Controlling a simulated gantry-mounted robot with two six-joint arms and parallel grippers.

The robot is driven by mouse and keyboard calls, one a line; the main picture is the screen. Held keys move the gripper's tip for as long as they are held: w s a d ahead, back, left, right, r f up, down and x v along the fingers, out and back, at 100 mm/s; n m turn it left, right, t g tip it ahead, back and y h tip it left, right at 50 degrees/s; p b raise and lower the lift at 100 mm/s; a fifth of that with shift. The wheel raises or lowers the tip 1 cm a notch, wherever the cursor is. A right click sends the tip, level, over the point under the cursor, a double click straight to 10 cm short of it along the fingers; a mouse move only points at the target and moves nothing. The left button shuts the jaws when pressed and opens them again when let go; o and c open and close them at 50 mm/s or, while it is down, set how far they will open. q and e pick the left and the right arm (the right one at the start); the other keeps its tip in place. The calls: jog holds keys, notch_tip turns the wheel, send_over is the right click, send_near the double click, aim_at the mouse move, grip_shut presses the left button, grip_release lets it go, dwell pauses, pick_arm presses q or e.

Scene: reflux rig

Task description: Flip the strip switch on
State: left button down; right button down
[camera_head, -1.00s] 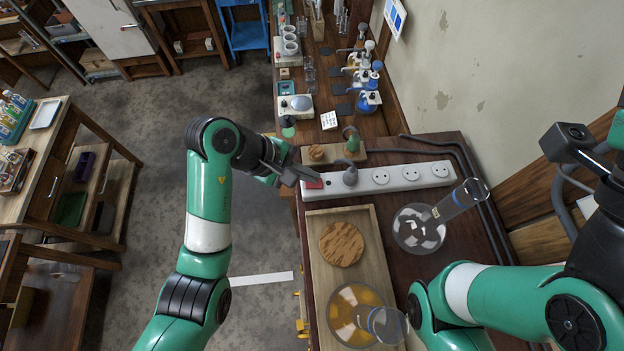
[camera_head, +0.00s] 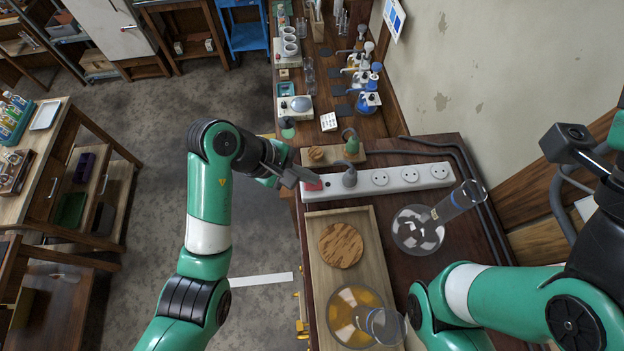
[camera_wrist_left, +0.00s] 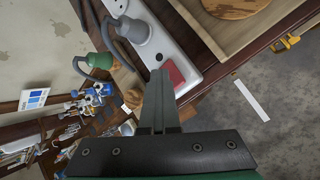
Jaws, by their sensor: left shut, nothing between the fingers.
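A white power strip (camera_head: 408,177) lies along the back of the dark workbench, with a row of round sockets. Its red switch (camera_head: 313,185) is at the strip's left end, and it also shows in the left wrist view (camera_wrist_left: 176,75). A grey plug (camera_head: 349,178) sits in the socket nearest the switch. My left gripper (camera_head: 306,175) is shut and empty, with its fingertips at the switch end of the strip. In the left wrist view the fingertips (camera_wrist_left: 157,75) overlap the edge of the switch; contact cannot be told. My right gripper is not in view.
A wooden tray (camera_head: 318,262) with a cork ring (camera_head: 341,245) and a flask of amber liquid (camera_head: 355,315) is in front of the strip. Another glass flask (camera_head: 418,230) stands to the right. A green plug (camera_head: 351,140) is behind the strip.

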pick_arm(q)
jog(key=shift+s+a+f, duration=0.1)
jog(key=shift+f, duration=0.05)
jog(key=r+p, duration=0.2)
jog(key=r, duration=0.1)
jog(key=shift+d, duration=0.2)
jog(key=shift+d+r, duration=0.1)
jog(key=shift+r, duration=0.2)
jog(key=shift+d+r, duration=0.1)
jog(key=shift+r, duration=0.75)
